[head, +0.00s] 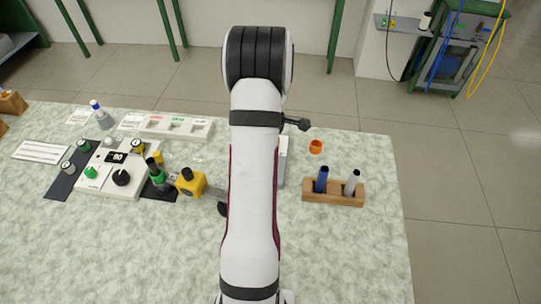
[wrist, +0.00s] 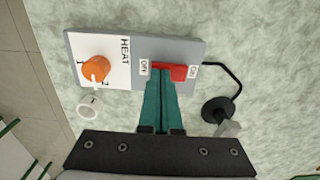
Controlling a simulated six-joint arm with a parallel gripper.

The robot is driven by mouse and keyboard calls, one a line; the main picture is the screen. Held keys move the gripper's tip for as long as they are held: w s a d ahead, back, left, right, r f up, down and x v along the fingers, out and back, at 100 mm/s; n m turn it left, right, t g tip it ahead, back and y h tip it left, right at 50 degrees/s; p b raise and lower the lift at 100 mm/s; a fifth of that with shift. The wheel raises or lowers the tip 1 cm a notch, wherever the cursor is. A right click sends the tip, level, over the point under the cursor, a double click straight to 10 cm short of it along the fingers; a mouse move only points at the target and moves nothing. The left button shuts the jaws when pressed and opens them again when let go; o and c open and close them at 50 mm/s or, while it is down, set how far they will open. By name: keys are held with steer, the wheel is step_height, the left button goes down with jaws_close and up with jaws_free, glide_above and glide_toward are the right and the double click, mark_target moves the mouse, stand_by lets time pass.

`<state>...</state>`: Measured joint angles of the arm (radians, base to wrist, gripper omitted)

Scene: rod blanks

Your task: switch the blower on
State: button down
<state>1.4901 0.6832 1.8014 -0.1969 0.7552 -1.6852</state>
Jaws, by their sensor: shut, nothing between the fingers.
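The blower's control box (wrist: 195,50) is in the wrist view, grey with a white HEAT panel, an orange knob (wrist: 96,69) and a red switch (wrist: 178,72) between OFF and ON labels. My gripper (wrist: 166,84) is shut and empty, its teal fingertips at the switch's near edge, over the OFF side and middle. I cannot tell whether they touch it or which way the rocker is tipped. A black cable runs from the box to a round black base (wrist: 217,109). In the head view my arm hides the gripper and most of the box (head: 283,150).
A wooden block (head: 333,197) holding a blue and a grey rod stands right of my arm, with an orange ring (head: 316,146) behind it. A white control unit (head: 113,178), a yellow-bodied item (head: 190,183) and a labelled tray (head: 177,128) are at left. The front table is clear.

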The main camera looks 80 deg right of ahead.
steer(key=shift+f, duration=0.2)
stand_by(0.3)
steer(key=shift+a+r, duration=0.2)
steer(key=shift+a, duration=0.6)
step_height(320, 180, up, 14)
stand_by(0.6)
